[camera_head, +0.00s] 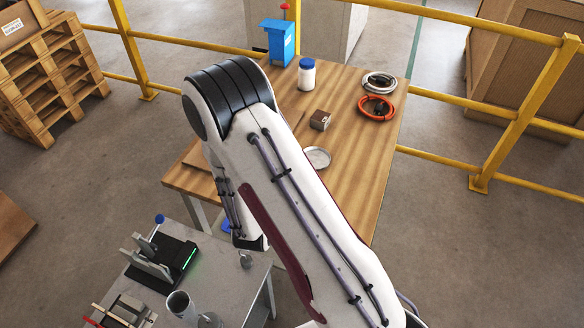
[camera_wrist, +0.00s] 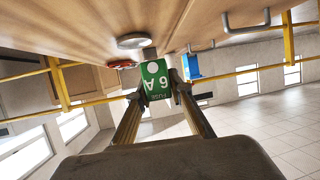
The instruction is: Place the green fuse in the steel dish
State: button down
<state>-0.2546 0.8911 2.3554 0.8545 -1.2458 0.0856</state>
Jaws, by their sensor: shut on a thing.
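The green fuse (camera_wrist: 155,80) shows in the wrist view, with white markings that read upside down. My gripper (camera_wrist: 158,92) is shut on it, one finger on each side, and holds it clear of the wooden surface. The steel dish (camera_head: 317,157) is a shallow round metal dish on the wooden table (camera_head: 345,185), close to the right side of my arm in the head view. It also shows in the wrist view (camera_wrist: 133,40), beyond the fuse and a little to its left. In the head view my arm hides the fuse and my gripper.
A grey bench (camera_head: 225,287) with devices stands at front left. Yellow rails run behind.

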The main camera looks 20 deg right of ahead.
jog(key=shift+d, duration=0.35)
jog(key=d+m+h, duration=0.1)
jog(key=d, duration=0.4)
jog(key=g, duration=0.1)
send_over(315, 159)
jog(key=shift+r+m+h, duration=0.3)
jog(key=shift+r+m, duration=0.05)
jog(key=shift+m, duration=0.05)
jog(key=shift+f, duration=3.1)
jog(key=shift+f, duration=0.1)
